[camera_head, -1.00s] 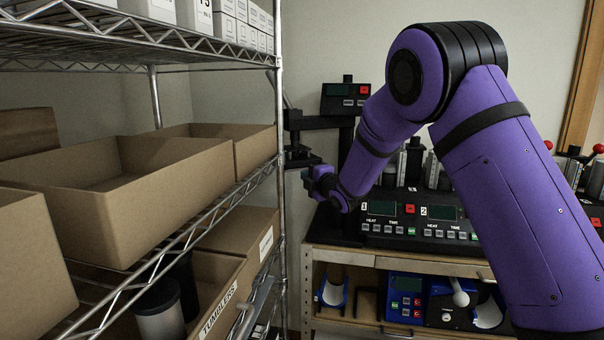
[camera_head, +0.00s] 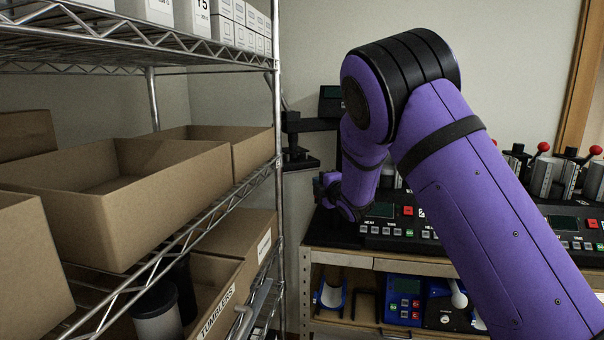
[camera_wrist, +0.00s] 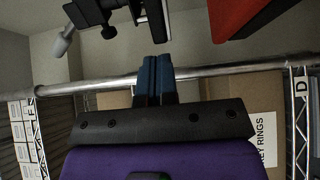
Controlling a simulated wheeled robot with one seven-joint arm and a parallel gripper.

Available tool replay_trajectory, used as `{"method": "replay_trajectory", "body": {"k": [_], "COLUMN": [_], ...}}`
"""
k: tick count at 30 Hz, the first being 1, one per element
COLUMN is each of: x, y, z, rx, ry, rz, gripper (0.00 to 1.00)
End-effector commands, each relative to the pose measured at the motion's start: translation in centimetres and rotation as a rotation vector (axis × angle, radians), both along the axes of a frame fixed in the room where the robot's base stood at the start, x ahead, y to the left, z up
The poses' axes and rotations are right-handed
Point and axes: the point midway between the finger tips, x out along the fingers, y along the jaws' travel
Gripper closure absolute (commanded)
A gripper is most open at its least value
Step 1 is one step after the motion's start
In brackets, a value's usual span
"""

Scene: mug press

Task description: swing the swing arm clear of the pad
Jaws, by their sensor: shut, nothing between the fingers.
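The black swing arm (camera_head: 308,124) reaches left from a control box at the back left of the bench, behind the shelf post. A dark flat head (camera_head: 300,162) hangs below its left end. My gripper (camera_head: 325,190) is low beside the head, to its right and below; I cannot tell if they touch. In the wrist view its two blue-black fingers (camera_wrist: 156,78) are shut together with nothing between them. A black bracket with a grey knob (camera_wrist: 64,40) shows ahead of the fingertips. I cannot make out the pad; a black base (camera_head: 332,232) shows below my gripper.
A wire shelf (camera_head: 281,200) with cardboard boxes (camera_head: 120,195) stands close on the left. Press control panels (camera_head: 400,228) line the wooden bench (camera_head: 390,264) at the right. Red-knobbed levers (camera_head: 543,147) stand further right. A red surface (camera_wrist: 245,18) shows in the wrist view.

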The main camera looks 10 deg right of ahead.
Motion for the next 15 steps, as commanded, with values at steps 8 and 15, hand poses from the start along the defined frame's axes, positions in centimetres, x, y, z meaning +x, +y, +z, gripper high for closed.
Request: {"method": "replay_trajectory", "body": {"k": [8, 15], "x": [4.9, 8.7], "y": [1.8, 3.3], "z": [-0.1, -0.1], "rx": [-0.002, -0.002], "ry": [0.0, 0.0], "rz": [0.0, 0.0], "gripper": [1.0, 1.0]}}
